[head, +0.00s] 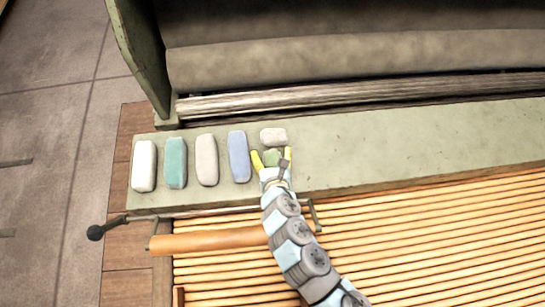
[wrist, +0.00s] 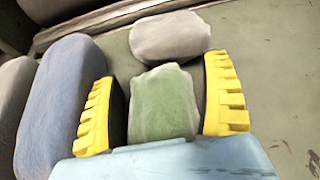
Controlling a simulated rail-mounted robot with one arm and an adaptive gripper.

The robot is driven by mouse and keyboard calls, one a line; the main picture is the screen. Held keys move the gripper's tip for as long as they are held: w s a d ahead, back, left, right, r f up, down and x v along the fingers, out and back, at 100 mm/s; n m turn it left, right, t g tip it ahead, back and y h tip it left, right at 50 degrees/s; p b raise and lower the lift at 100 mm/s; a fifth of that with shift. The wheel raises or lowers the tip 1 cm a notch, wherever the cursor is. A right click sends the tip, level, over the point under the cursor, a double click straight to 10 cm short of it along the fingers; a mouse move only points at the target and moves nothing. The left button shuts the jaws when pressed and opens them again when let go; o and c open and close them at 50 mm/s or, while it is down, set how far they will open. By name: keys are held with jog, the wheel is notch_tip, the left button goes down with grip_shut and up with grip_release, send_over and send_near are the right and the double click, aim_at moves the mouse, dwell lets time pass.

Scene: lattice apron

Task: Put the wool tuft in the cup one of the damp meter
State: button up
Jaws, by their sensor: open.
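A small pale green tuft (head: 271,157) lies on the grey-green shelf, between the two yellow fingers of my gripper (head: 272,152). In the wrist view the green tuft (wrist: 163,105) has a finger on each side, with gaps, so my gripper (wrist: 160,75) is open around it without holding it. A small off-white tuft (head: 273,136) lies just beyond, and also shows in the wrist view (wrist: 170,37). I cannot tell which of the two the task means. I do not make out a damp meter or its cups in either view.
The shelf (head: 400,150) is clear to the right. A dark-knobbed lever (head: 96,232) and wooden slats (head: 430,240) lie in front.

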jog(key=shift+s+d+r, duration=0.15)
jog(key=shift+s+r, duration=0.25)
jog(key=shift+s, duration=0.05)
jog(key=p+v, duration=0.5)
jog(key=v, duration=0.5)
jog(key=shift+s+p, duration=0.2)
jog(key=shift+p, duration=0.2)
jog(key=shift+s, duration=0.25)
jog(key=shift+c, duration=0.9)
